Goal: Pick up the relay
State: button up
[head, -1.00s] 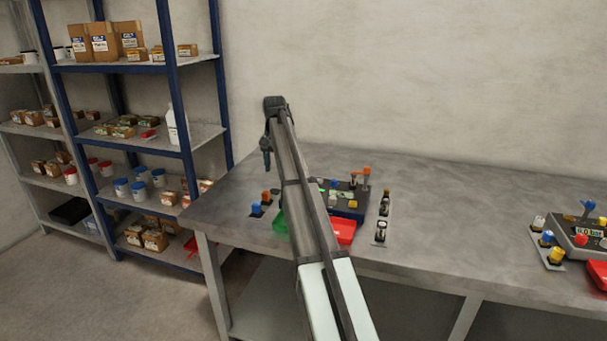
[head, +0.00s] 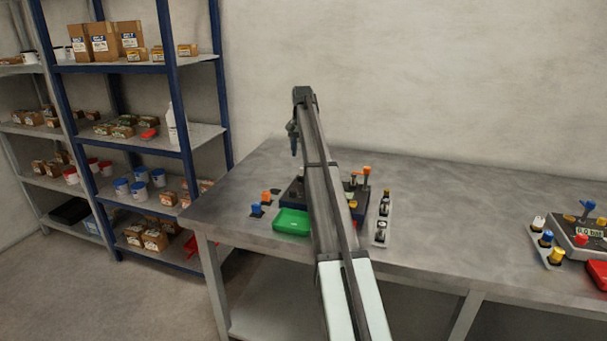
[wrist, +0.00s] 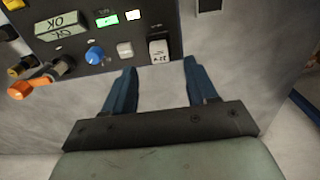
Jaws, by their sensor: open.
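A small block with a pale, printed top and dark sides, probably the relay (wrist: 159,50), stands at the edge of the dark panel (wrist: 75,58) in the wrist view. My gripper (wrist: 160,70) is open and empty. Its two blue fingers lie just below the block in the picture, one to each side, and do not visibly touch it. In the head view my gripper (head: 294,143) hangs above the back of the bench, behind the panel unit (head: 291,190). My arm hides much of that unit, and I cannot make out the relay there.
The panel carries a blue knob (wrist: 94,53), a grey button (wrist: 124,50), an orange lever (wrist: 30,87) and lit displays.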

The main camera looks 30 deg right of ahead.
aim_at(303, 173)
jog(key=shift+w+d+f, duration=0.1)
jog(key=shift+d+f, duration=0.05)
jog(key=shift+f, duration=1.6)
jog(key=shift+d+f, duration=0.1)
jog(key=shift+f, duration=1.65)
jog(key=shift+c, duration=0.4)
grip_shut()
